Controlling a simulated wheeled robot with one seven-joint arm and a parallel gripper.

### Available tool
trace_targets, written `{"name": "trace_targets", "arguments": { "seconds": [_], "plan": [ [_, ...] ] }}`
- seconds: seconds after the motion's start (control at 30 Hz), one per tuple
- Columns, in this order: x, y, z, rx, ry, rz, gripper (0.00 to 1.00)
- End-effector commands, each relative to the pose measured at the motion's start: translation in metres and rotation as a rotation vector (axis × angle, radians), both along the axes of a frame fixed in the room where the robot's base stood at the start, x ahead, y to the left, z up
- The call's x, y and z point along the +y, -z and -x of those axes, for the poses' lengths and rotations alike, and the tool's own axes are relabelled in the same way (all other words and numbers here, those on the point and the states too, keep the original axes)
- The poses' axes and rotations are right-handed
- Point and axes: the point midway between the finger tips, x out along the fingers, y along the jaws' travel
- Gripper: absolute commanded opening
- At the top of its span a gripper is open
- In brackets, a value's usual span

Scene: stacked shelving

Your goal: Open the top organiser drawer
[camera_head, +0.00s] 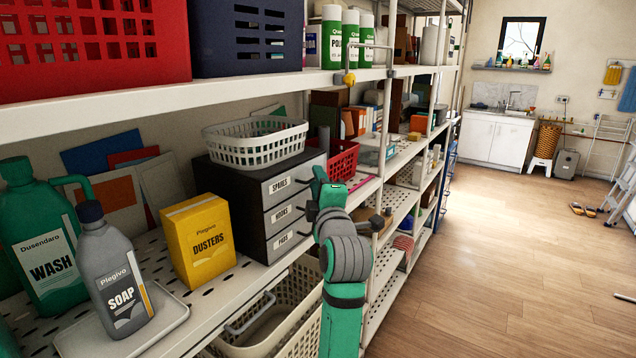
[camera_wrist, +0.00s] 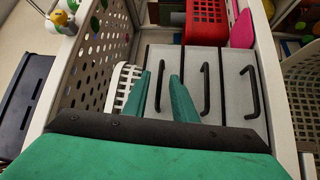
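The organiser (camera_head: 240,205) is a dark box with three pale grey drawers, standing on the middle shelf. Its top drawer (camera_head: 280,185), labelled SPARES, looks flush with the HOOKS (camera_head: 281,213) and PADS (camera_head: 283,240) drawers below. In the wrist view the organiser lies sideways, and the top drawer's black handle (camera_wrist: 160,88) is the leftmost of three. My gripper (camera_head: 320,182) is in front of the drawers. In the wrist view its green fingers (camera_wrist: 160,78) are apart, one on each side of the top handle. I cannot tell whether they touch it.
A white basket (camera_head: 255,142) sits on top of the organiser. A yellow DUSTERS box (camera_head: 198,240) and a grey SOAP bottle (camera_head: 115,275) stand to its left. A red basket (camera_head: 343,160) is beyond it. The shelf above (camera_head: 215,92) runs overhead. The floor (camera_head: 510,250) at right is mostly clear.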

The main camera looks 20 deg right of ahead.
Motion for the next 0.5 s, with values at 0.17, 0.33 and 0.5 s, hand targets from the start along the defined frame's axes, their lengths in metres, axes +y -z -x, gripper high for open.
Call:
{"name": "trace_targets", "arguments": {
  "seconds": [0.17, 0.33, 0.5],
  "plan": [
    [0.0001, 0.0001, 0.0002, 0.000, 0.000, 0.000, 0.00],
    [0.0003, 0.0003, 0.0002, 0.001, 0.000, 0.000, 0.00],
    [0.0003, 0.0005, 0.0002, 0.001, -0.001, 0.000, 0.00]
  ]
}}
